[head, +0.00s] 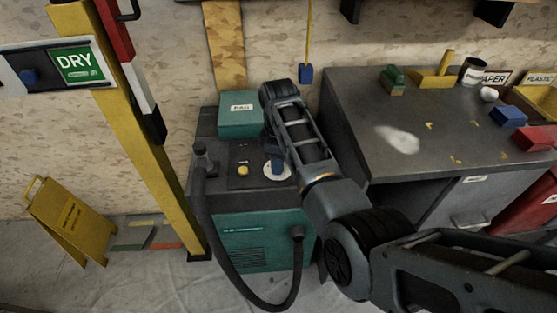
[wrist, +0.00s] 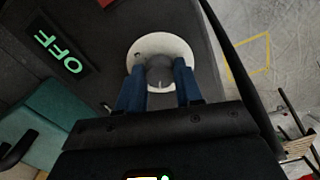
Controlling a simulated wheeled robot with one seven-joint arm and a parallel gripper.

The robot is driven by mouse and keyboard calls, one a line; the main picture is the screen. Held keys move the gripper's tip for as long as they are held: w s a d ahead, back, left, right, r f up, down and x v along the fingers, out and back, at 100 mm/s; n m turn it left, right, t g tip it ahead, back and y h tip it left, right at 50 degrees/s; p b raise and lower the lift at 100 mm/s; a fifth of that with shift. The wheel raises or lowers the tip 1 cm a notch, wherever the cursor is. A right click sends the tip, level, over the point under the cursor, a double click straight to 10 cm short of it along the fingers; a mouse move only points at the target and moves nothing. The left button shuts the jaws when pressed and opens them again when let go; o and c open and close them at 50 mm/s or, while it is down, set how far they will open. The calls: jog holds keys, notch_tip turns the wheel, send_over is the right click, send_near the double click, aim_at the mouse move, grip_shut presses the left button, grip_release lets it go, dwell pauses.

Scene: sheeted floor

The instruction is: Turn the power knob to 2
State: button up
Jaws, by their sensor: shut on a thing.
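The power knob (wrist: 160,76) is a grey knob on a round white dial (wrist: 150,48) in the wrist view. My gripper (wrist: 160,70) has its two blue fingers on either side of the knob and is shut on it. The dial's numbers cannot be read. A display (wrist: 58,50) beside the dial shows OFF in green letters. In the head view, the white dial (head: 284,176) lies on top of the dark and green machine (head: 262,240), with my gripper (head: 277,167) over it and hiding the knob.
A green box (head: 240,126) stands at the back of the machine top. A yellow button (head: 243,170) is left of the dial. A black hose (head: 222,258) loops in front. A grey workbench (head: 350,150) is close on the right. A yellow post (head: 150,150) stands left.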

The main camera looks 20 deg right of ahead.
jog(key=shift+m, duration=0.3)
jog(key=m+p, duration=0.2)
jog(key=m, duration=0.3)
jog(key=shift+r, duration=0.1)
jog(key=m+p, duration=0.1)
jog(key=m, duration=0.5)
jog(key=shift+a+p, duration=0.1)
jog(key=shift+p, duration=0.25)
jog(key=o, duration=1)
jog(key=shift+o, duration=0.2)
notch_tip(320, 180, up, 8)
jog(key=shift+f, duration=0.15)
jog(key=shift+s, duration=0.1)
